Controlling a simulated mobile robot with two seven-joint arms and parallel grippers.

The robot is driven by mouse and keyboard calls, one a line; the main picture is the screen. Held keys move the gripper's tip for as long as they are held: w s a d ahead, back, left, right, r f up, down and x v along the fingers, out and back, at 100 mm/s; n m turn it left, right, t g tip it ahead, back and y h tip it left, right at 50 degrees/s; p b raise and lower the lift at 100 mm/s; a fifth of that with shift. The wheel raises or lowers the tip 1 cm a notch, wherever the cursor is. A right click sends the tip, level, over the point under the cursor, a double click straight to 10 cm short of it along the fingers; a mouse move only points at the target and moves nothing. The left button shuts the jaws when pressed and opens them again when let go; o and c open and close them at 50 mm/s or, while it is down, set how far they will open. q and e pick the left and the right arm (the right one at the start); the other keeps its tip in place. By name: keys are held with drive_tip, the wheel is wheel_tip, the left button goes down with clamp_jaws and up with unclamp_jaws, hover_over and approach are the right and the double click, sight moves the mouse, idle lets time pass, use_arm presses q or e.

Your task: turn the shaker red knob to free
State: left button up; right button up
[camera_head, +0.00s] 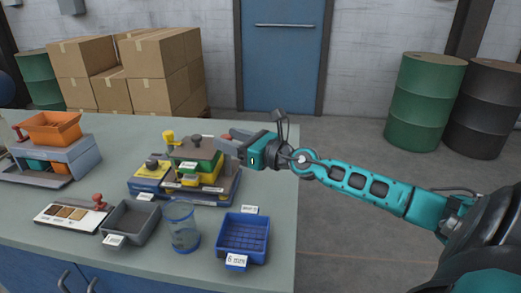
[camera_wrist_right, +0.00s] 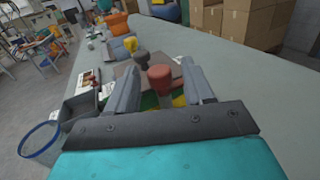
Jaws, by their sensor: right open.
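The shaker (camera_head: 203,156) is a stack of green and yellow blocks on a dark base on the table. Its red knob (camera_wrist_right: 160,80) stands upright between the two fingers of my right gripper (camera_wrist_right: 160,74) in the right wrist view. In the head view my right gripper (camera_head: 228,142) reaches in from the right at the top of the stack and mostly hides this knob. The fingers are open, with visible gaps on both sides of the knob. A dark grey knob (camera_head: 196,140) and a yellow knob (camera_head: 168,136) stand to the left. My left gripper is not in view.
A grey tray (camera_head: 132,222), a clear blue-rimmed beaker (camera_head: 183,229) and a blue tray (camera_head: 243,238) stand in front of the shaker. A white panel (camera_head: 70,215) with another red knob and a machine with an orange hopper (camera_head: 50,127) are left. The table's right edge is close.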

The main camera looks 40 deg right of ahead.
use_arm(q)
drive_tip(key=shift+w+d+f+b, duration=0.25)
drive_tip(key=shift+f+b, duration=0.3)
drive_tip(key=shift+b, duration=0.35)
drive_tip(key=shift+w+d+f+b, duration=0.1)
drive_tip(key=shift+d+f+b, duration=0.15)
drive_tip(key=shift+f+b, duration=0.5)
use_arm(e)
drive_tip(key=v, duration=1.1)
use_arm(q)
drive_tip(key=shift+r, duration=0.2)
use_arm(e)
drive_tip(key=shift+s, duration=0.15)
